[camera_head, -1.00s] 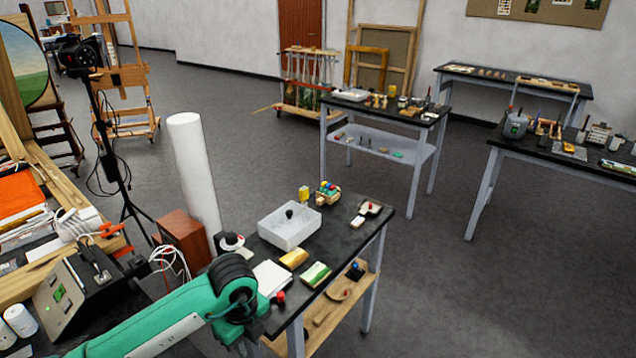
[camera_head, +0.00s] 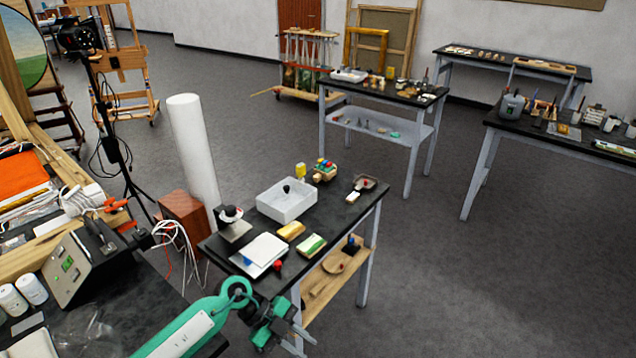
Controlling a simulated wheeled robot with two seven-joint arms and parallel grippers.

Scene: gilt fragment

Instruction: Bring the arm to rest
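My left arm comes in from the bottom left, green with a white panel. Its gripper (camera_head: 290,336) is at the bottom, past the near edge of the small black-topped table (camera_head: 338,222). It looks low and to the front of that table. The fingers are small and partly cut by the arm's own links, so I cannot tell whether they are open or shut. I see nothing clearly held. My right gripper is not in view.
The table holds a white tray (camera_head: 287,206), a white pad (camera_head: 264,250), a green-and-cream block (camera_head: 311,245) and small items. A wooden shelf (camera_head: 325,285) is below. A white column (camera_head: 193,155) stands behind left. The floor (camera_head: 440,290) at right is clear.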

